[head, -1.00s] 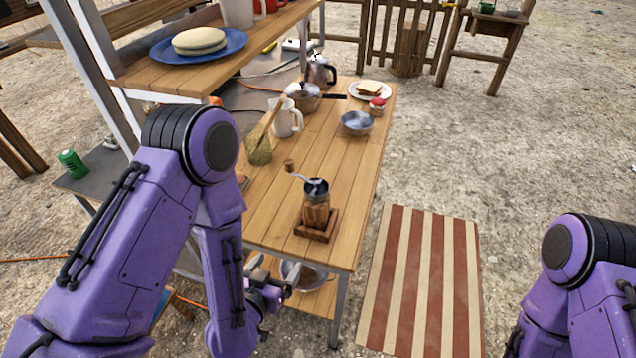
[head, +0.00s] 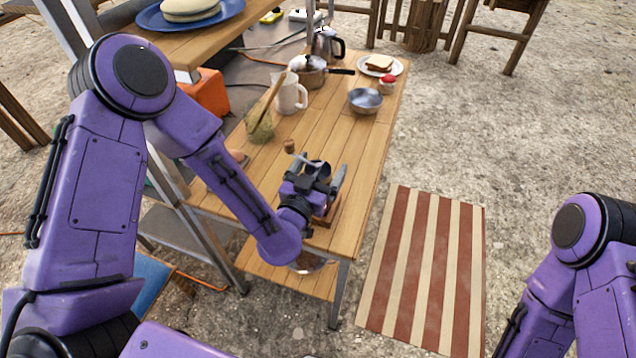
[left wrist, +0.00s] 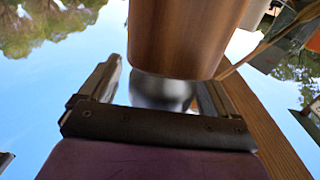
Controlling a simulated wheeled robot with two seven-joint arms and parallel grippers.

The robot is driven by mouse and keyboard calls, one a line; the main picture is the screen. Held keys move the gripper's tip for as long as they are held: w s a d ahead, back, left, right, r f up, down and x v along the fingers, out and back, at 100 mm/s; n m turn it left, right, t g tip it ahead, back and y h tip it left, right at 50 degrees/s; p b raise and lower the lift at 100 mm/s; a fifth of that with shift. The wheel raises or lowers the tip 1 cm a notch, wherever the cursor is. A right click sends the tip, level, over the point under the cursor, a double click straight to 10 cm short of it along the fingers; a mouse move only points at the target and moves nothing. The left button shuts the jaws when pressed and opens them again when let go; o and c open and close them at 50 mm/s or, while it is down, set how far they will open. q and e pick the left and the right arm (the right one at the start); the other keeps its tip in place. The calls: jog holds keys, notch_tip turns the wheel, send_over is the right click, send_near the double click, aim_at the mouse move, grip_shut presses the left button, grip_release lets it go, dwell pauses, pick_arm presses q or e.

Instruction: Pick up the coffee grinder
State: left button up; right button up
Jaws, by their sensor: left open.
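The coffee grinder (head: 331,215) stands on the near end of the wooden table. In the head view my left gripper covers most of it; its crank knob (head: 289,146) and part of its square wooden base show. My left gripper (head: 320,172) is open at the grinder's upper part. In the left wrist view the grinder's wooden body (left wrist: 185,38) fills the top middle, and its metal part (left wrist: 160,92) lies between the two open fingers (left wrist: 158,88). I cannot tell whether a finger touches it. My right gripper is out of view; only the right arm shows.
On the table (head: 345,150) are a green-brown vessel (head: 259,125) with a wooden utensil, a white mug (head: 290,94), a metal bowl (head: 365,100), a pot (head: 309,72) and a sandwich plate (head: 380,65). A shelf (head: 205,42) overhangs the left. A striped mat (head: 425,265) lies right.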

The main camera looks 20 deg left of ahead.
pick_arm(q)
jog(key=shift+w+f, duration=0.15)
jog(key=shift+w, duration=0.35)
grip_shut()
